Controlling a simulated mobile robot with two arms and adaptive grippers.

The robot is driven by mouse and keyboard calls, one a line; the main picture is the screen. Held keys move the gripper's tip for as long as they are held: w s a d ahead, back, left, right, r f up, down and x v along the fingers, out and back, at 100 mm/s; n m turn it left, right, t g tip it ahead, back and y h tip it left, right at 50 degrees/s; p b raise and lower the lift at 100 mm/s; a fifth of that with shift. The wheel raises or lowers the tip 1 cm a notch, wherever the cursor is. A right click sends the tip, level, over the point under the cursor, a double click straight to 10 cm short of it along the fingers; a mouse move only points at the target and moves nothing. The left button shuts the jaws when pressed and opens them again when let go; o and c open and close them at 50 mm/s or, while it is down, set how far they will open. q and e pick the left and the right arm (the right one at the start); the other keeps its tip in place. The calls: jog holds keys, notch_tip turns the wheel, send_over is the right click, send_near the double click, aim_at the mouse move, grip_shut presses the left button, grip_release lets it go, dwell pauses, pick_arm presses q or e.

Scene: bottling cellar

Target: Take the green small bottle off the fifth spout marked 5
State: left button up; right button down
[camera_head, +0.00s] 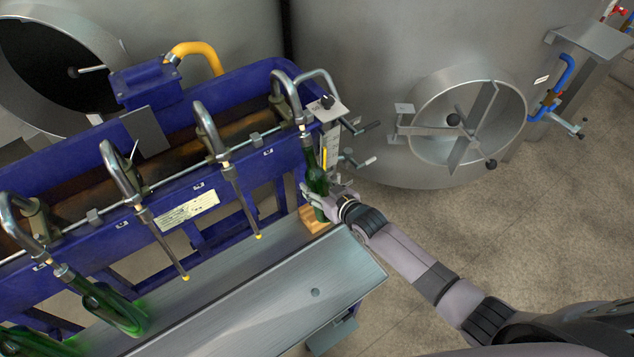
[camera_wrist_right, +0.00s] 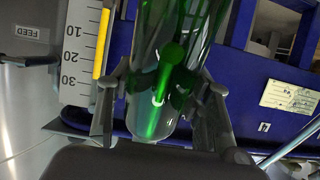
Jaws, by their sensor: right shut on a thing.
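The green small bottle (camera_head: 316,176) hangs under the spout at the far right end (camera_head: 302,122) of the blue filling machine, its neck up at the spout tip. My right gripper (camera_head: 318,197) is shut around the lower part of this bottle. In the right wrist view the green bottle (camera_wrist_right: 172,60) fills the middle, with a finger on each side of it. A wooden block (camera_head: 314,219) shows just below the bottle. I cannot read the spout's number from here. My left gripper is not in view.
The blue machine (camera_head: 180,196) runs along the left, with two empty spouts (camera_head: 241,200) between bottles. Another green bottle (camera_head: 113,306) is on a spout at lower left. A metal bench (camera_head: 270,293) lies in front. Steel tanks (camera_head: 372,60) stand behind; floor is clear at right.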

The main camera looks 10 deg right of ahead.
jog(key=shift+s+d+r+p, duration=0.1)
jog(key=shift+r+p, duration=0.4)
jog(key=shift+p, duration=0.2)
jog(key=shift+s+f+b, duration=0.15)
jog(key=shift+f+b, duration=0.2)
jog(key=shift+f, duration=0.1)
jog(key=shift+s+d+f+b, duration=0.3)
jog(key=shift+s+f+b, duration=0.5)
jog(key=shift+f, duration=0.75)
jog(key=shift+s+d+f+b, duration=0.25)
jog(key=shift+s+f+b, duration=0.3)
jog(key=shift+f+b, duration=0.75)
jog(key=shift+s+d+f+b, duration=0.3)
jog(key=shift+s+f+b, duration=0.35)
jog(key=shift+f, duration=1.1)
jog(key=shift+s+d+f+b, duration=0.25)
jog(key=shift+s+f+b, duration=0.35)
jog(key=shift+f+b, duration=0.6)
jog(key=shift+s+d+f+b, duration=0.3)
jog(key=shift+s+f+b, duration=0.4)
jog(key=shift+f, duration=1)
jog(key=shift+s+d+f+b, duration=0.25)
jog(key=shift+s+f+b, duration=0.3)
jog(key=shift+f+b, duration=0.65)
jog(key=f+p+v, duration=0.1)
jog(key=p+v, duration=0.4)
jog(key=v, duration=0.2)
jog(key=shift+s, duration=0.3)
jog(key=shift+d+f, duration=0.1)
jog(key=shift+f, duration=0.1)
